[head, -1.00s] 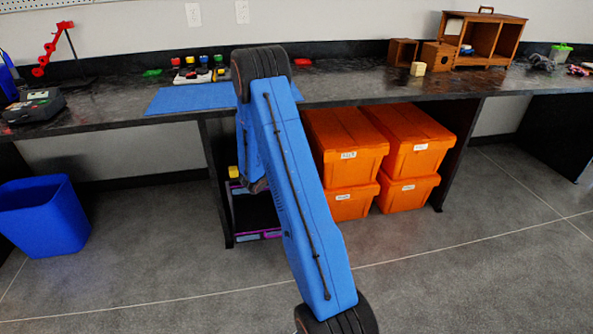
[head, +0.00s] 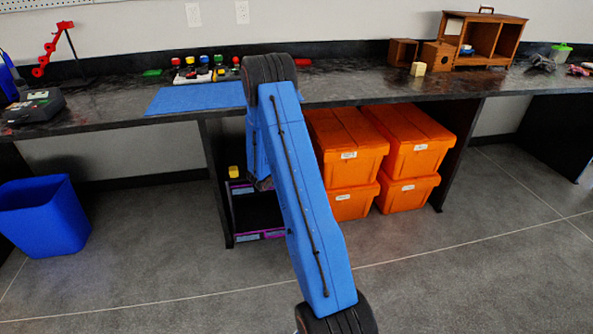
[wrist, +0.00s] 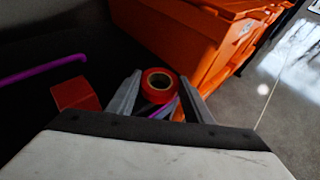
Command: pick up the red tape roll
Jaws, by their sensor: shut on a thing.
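The red tape roll (wrist: 159,83) shows in the wrist view, between the two fingers of my gripper (wrist: 158,97). The gripper is shut on it. The roll's pale inner core faces the camera. In the head view my blue arm reaches down toward the space under the bench, and the gripper and the roll are hidden there.
A red block (wrist: 75,94) lies left of the fingers. Orange bins (head: 343,148) stand stacked just to the right under the bench. A dark shelf unit with purple edges (head: 258,236) holds a yellow block (head: 233,172). A blue waste bin (head: 43,217) stands at left.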

